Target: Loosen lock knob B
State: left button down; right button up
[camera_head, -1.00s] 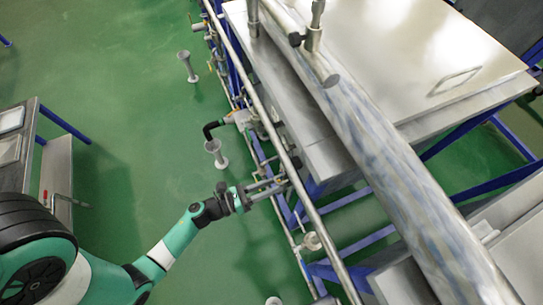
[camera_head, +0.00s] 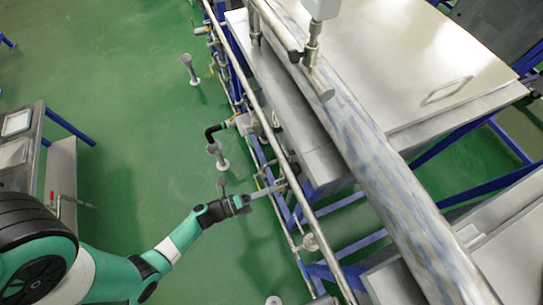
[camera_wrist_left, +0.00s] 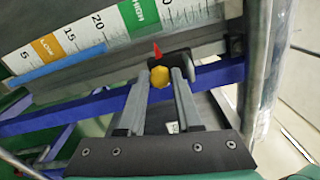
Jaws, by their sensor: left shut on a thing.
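A yellow knob (camera_wrist_left: 159,77) sits between the fingertips of my left gripper (camera_wrist_left: 159,80) in the left wrist view, with the jaws closed on it. A red pointer (camera_wrist_left: 156,50) stands just above the knob against a scale plate (camera_wrist_left: 90,32) with a LOW and a HIGH band. In the head view my left gripper (camera_head: 279,186) reaches from the left to the blue frame beside the pipe rail. There the knob is too small to make out, and no letter B is readable. My right gripper is not in view.
A long steel rail (camera_head: 262,110) runs along the blue frame (camera_head: 345,200). A steel table (camera_head: 400,50) and a thick shiny pipe (camera_head: 385,165) lie beyond it.

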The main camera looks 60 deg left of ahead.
pick_arm(q)
jog(key=shift+f+n+p, duration=0.1)
jog(key=shift+n+p, duration=1)
jog(key=shift+n, duration=3.1)
jog(key=c, duration=0.6)
grip_release()
jog(key=s+a+p, duration=0.1)
jog(key=s+a, duration=0.1)
jog(key=s, duration=0.9)
jog(key=shift+s, duration=0.25)
